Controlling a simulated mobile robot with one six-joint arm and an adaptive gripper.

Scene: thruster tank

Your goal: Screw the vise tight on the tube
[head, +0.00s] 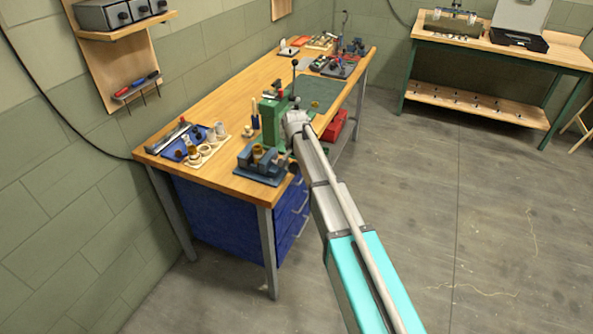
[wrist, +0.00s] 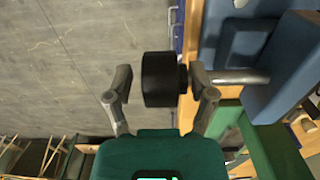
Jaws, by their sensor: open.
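The blue vise (head: 262,168) stands at the near front corner of the wooden workbench, and a brass-coloured tube (head: 258,153) shows upright at its jaws. Its dark knob (head: 293,167) sticks out past the bench's front edge. In the wrist view the vise body (wrist: 285,65) fills the upper right, and a metal shaft joins it to the black knob (wrist: 160,79). My gripper (wrist: 160,76) is open, with one finger on each side of the knob. The left finger is apart from it; contact on the right is unclear. The tube is not clearly visible in the wrist view.
A green press (head: 271,115) stands just behind the vise. A blue mat with tools and a tray of cylindrical parts (head: 205,152) lie to its left. The workbench top (head: 205,110) has free room toward the wall. The floor in front is clear.

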